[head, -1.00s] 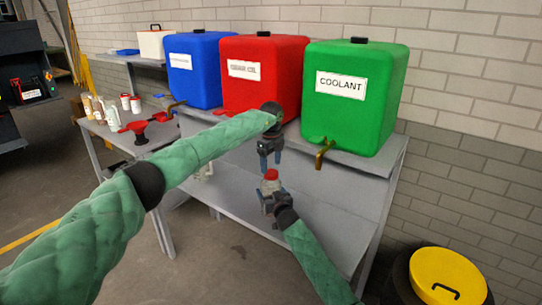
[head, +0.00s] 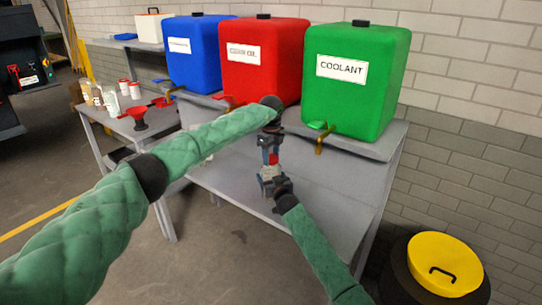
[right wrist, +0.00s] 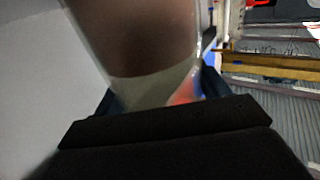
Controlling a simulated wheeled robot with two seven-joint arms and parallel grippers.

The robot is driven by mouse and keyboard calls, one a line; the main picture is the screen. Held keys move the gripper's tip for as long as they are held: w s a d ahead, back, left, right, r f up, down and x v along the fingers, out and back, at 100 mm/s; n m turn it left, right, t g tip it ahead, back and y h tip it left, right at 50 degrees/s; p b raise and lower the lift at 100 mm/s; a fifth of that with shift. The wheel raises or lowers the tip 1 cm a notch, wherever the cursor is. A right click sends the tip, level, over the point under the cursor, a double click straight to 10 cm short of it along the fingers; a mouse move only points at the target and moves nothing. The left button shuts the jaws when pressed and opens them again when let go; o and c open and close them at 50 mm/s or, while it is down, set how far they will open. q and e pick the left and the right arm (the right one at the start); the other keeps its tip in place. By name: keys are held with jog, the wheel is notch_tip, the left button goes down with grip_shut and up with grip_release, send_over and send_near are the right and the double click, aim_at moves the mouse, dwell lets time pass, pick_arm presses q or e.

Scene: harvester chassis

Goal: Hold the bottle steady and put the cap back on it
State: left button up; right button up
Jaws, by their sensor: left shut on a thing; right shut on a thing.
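My right gripper (head: 268,178) is shut on a small pale bottle (head: 267,171) and holds it upright in front of the bench. In the right wrist view the bottle (right wrist: 150,45) fills the space between the dark fingers, see-through with brown contents. A red cap (head: 272,158) shows at the bottle's top. My left gripper (head: 270,149) points down from directly above and is shut on the cap. Cap and bottle are in line and look touching; the fingers and the small size hide whether the cap is seated.
Blue (head: 196,55), red (head: 262,62) and green (head: 355,85) tanks stand on the grey bench (head: 225,178), with taps at the front edge. A red funnel (head: 138,115) and several bottles stand on the left side table. A yellow-lidded bin (head: 445,265) is at lower right.

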pick_arm(q)
jog(key=m, duration=0.6)
jog(key=shift+m, duration=0.4)
jog(key=m, duration=0.6)
jog(key=shift+m, duration=0.3)
jog(key=m, duration=0.5)
jog(key=shift+m, duration=0.3)
jog(key=m, duration=0.6)
jog(key=shift+w+m, duration=0.1)
jog(key=shift+m, duration=0.3)
jog(key=o, duration=1.1)
jog(key=shift+o, duration=0.2)
notch_tip(320, 180, up, 12)
jog(key=shift+f, duration=0.1)
